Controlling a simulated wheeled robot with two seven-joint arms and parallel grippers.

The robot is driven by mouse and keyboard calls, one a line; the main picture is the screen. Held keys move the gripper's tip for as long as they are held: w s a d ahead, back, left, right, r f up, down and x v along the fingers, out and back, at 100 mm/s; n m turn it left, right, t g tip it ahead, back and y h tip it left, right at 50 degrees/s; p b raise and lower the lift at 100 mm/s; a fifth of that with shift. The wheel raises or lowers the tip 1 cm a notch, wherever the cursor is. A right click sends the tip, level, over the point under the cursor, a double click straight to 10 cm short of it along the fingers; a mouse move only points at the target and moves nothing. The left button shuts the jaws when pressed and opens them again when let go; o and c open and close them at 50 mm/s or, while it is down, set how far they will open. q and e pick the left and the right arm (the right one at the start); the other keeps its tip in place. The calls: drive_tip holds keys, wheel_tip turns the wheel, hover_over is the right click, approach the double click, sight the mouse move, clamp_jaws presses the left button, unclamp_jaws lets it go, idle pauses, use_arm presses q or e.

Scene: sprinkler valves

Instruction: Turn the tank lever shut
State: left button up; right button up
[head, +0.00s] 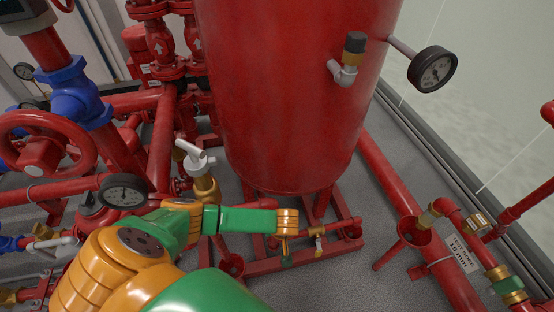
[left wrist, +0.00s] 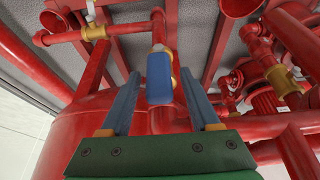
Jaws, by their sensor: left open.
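The red tank (head: 295,90) stands in the middle of the head view. My left arm comes in from the lower left. Its gripper (head: 286,261) is low at the tank's base, seen nearly edge-on. In the left wrist view, a blue lever handle (left wrist: 159,80) with a pale stem lies between the two open fingers of my left gripper (left wrist: 161,73). The lever is in front of a red pipe. I cannot make out the blue handle in the head view. My right gripper is not in view.
A brass fitting (head: 319,240) on a low red pipe is just right of the gripper. A white-handled valve (head: 196,158) stands close behind my left arm. A red handwheel (head: 42,150) and a gauge (head: 124,191) are at left.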

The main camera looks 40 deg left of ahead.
use_arm(q)
clamp_jaws()
idle(1.5)
